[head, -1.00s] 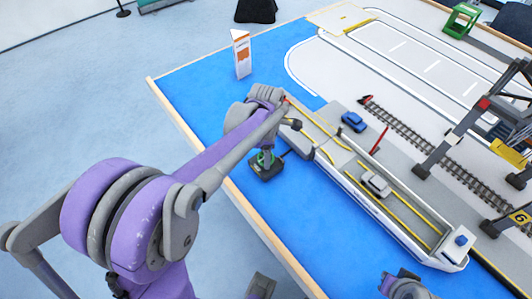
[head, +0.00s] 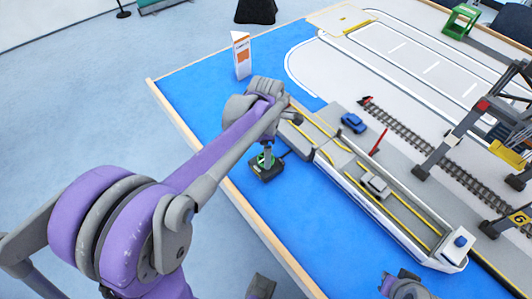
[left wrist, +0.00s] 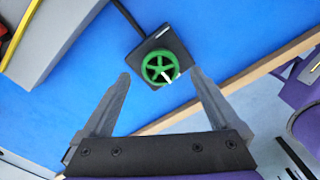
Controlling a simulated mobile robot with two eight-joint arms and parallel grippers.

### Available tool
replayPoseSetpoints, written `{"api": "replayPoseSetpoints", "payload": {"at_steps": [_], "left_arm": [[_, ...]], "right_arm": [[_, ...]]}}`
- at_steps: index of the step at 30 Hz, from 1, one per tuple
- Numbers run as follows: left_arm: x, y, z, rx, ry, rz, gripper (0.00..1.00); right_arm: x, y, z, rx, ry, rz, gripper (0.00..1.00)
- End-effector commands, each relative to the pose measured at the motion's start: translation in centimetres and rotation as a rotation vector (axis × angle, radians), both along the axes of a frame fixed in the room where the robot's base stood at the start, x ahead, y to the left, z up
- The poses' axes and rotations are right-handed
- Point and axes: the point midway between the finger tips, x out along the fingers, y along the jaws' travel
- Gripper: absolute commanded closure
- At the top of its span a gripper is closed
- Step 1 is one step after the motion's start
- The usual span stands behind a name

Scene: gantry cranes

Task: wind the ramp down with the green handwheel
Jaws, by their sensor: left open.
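The green handwheel (head: 264,161) sits on a dark box (head: 267,173) at the front edge of the blue board. In the left wrist view, the spoked handwheel (left wrist: 158,66) lies just beyond and between the fingertips, with a white mark on its rim. My left gripper (head: 268,151) is above it, pointing down; the wrist view shows its jaws (left wrist: 158,76) open and empty, apart from the wheel. The grey ramp (head: 306,133) with yellow lines lies between the quay and the white ferry (head: 398,212). My right gripper (head: 402,287) shows partly at the bottom edge; its jaws are unclear.
A grey car (head: 376,184) stands on the ferry and a blue car (head: 353,122) on the quay. A white-orange sign (head: 241,54) stands on the board behind my left arm. Crane legs (head: 432,158) and rails are at right.

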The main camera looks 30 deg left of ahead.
Motion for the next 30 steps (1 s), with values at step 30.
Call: {"api": "replayPoseSetpoints", "payload": {"at_steps": [30], "left_arm": [[0.0, 0.0, 8.1, 0.0, 0.0, 0.001, 0.04]], "right_arm": [[0.1, 0.0, 1.0, 0.0, -0.003, 0.0, 1.0]]}}
